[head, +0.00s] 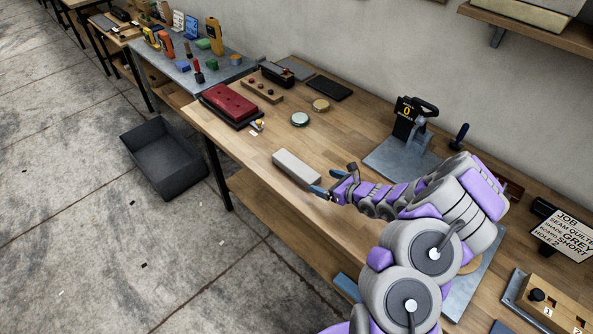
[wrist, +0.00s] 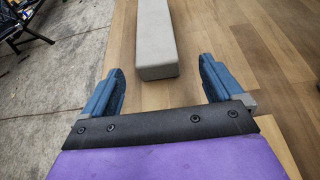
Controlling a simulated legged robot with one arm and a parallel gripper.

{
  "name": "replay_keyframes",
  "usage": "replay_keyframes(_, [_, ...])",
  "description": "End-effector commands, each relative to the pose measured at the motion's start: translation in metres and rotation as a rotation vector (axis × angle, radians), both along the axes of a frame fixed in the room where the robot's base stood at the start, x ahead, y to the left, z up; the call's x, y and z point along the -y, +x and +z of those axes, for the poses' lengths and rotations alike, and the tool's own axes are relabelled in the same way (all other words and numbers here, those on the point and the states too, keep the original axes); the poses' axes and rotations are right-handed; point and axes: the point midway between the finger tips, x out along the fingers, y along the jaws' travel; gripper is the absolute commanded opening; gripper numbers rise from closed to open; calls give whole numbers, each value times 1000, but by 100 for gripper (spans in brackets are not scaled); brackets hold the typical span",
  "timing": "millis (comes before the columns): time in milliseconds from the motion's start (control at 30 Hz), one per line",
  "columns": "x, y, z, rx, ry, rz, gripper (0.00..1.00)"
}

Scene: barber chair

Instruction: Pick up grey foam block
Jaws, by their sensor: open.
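The grey foam block (head: 297,167) is a long pale bar lying flat on the wooden workbench near its front edge. In the wrist view the block (wrist: 155,42) runs away from me, its near end just ahead of and between the fingertips. My gripper (head: 327,181) is at the block's right end in the head view. In the wrist view my gripper (wrist: 160,75) has its two blue fingers wide apart, with bare wood between them. It holds nothing. My arm hides part of the bench to the right.
The wooden bench (head: 240,146) is clear around the block. A red case (head: 229,102), a round tin (head: 300,119) and a black press (head: 412,118) on a grey plate stand farther back. A dark bin (head: 163,158) sits on the floor at left.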

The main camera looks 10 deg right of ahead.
Motion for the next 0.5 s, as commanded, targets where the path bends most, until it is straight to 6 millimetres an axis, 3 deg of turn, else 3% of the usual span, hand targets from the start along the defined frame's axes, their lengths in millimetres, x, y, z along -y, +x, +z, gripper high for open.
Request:
replay_keyframes(100, [-12, 15, -10, -1, -3, 3, 94])
replay_keyframes(500, [-32, 40, -25, 0, -2, 5, 94])
